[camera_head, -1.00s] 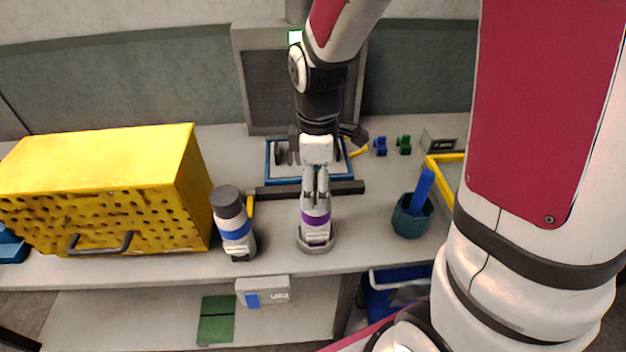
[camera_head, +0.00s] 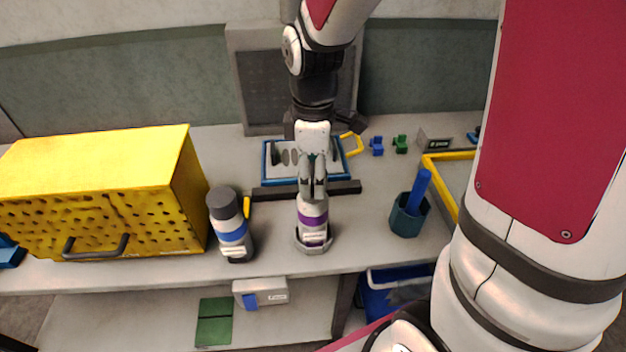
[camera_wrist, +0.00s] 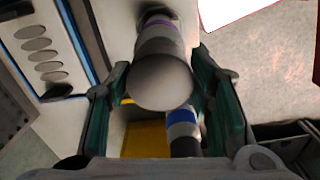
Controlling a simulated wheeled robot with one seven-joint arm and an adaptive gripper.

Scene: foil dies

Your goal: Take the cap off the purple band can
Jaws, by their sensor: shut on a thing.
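The purple band can (camera_head: 312,220) stands upright in a grey ring-shaped holder (camera_head: 314,248) near the bench's front edge. My gripper (camera_head: 313,190) points down over its top. In the wrist view the grey round cap (camera_wrist: 161,82) sits between my gripper's two green-padded fingers (camera_wrist: 163,95), which are shut on it. The can's pale shoulder and purple band (camera_wrist: 155,18) show behind the cap, roughly in line with it. In the head view the fingers mostly hide the cap, so I cannot tell whether there is a gap between cap and can.
A blue band can (camera_head: 232,230) with a dark cap stands to the left, next to a yellow perforated box (camera_head: 185,200). A teal cup (camera_head: 408,218) with a blue stick stands to the right. A dark bar (camera_head: 345,187) and a blue-framed tray (camera_head: 268,165) lie behind.

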